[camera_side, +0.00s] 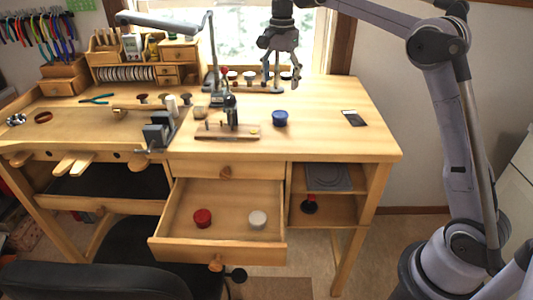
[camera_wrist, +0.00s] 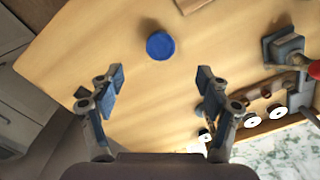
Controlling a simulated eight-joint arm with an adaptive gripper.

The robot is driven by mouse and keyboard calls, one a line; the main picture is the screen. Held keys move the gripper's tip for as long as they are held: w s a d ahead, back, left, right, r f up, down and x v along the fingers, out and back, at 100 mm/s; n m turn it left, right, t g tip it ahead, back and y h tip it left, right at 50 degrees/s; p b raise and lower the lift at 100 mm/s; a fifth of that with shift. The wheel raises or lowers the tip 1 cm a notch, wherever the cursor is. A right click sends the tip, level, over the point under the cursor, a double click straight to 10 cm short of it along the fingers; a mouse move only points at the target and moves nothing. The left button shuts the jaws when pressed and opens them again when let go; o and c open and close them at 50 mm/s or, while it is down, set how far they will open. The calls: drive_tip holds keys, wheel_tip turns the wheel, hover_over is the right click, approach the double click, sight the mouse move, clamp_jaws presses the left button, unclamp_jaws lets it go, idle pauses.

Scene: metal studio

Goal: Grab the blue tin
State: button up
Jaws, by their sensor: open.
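The blue tin (camera_side: 280,118) is small and round and stands on the wooden bench top, right of the small drill stand. It also shows in the wrist view (camera_wrist: 160,45), seen from above, centred left to right between my fingers but beyond their tips. My gripper (camera_side: 283,68) hangs above the back part of the bench, higher than the tin and behind it. In the wrist view its two fingers (camera_wrist: 160,78) are spread wide with nothing between them. The gripper does not touch the tin.
The drill stand (camera_side: 231,115) on its wooden base is just left of the tin. A dark flat card (camera_side: 353,118) lies to its right. An open drawer (camera_side: 230,240) below holds a red tin (camera_side: 203,218) and a white tin (camera_side: 257,219). The bench's right side is mostly clear.

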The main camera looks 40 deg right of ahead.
sight(280, 114)
drive_tip(key=shift+w+d+f, duration=0.1)
drive_tip(key=shift+d+f, duration=0.05)
drive_tip(key=shift+f, duration=2.6)
drive_tip(key=shift+d+f, duration=0.1)
drive_tip(key=shift+f, duration=2.6)
drive_tip(key=c, duration=1.3)
